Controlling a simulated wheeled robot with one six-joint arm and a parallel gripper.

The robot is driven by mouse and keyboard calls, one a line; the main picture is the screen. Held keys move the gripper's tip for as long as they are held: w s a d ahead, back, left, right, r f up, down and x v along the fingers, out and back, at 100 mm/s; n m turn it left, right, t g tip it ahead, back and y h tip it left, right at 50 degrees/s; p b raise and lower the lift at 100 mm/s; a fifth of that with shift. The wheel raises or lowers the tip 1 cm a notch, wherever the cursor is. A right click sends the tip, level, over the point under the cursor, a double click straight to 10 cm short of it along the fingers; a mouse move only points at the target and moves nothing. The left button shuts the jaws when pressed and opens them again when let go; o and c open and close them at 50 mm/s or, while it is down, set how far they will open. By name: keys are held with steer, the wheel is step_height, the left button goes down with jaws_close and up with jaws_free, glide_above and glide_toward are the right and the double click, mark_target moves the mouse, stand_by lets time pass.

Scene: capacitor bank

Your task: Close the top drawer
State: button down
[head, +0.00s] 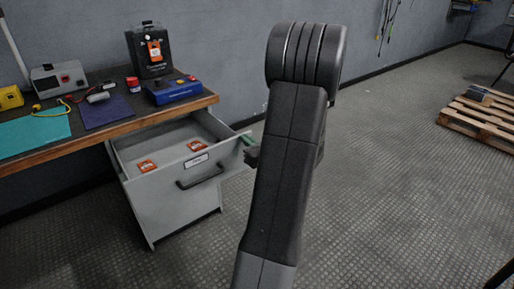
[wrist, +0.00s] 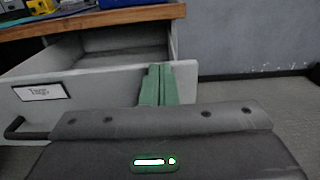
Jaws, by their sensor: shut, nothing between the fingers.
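The top drawer (head: 160,199) of the grey cabinet under the workbench stands pulled out. Its pale front carries a white label and a black bar handle (head: 200,177); the front also shows in the wrist view (wrist: 110,86). Two orange packets (head: 147,166) lie inside. My gripper (wrist: 158,72), with green fingers, is shut and empty. It is at the right end of the drawer front, near its upper edge, right of the label and handle. In the head view my arm partly hides the gripper (head: 248,140). I cannot tell whether the fingers touch the front.
The wooden workbench (head: 60,149) above the drawer holds a blue box (head: 174,91), a dark bag (head: 149,52), a grey device (head: 58,80) and mats. A wooden pallet (head: 482,122) lies far right. The floor between is clear.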

steer(key=x, duration=2.3)
steer(key=shift+f, duration=0.1)
steer(key=shift+s+d, duration=0.1)
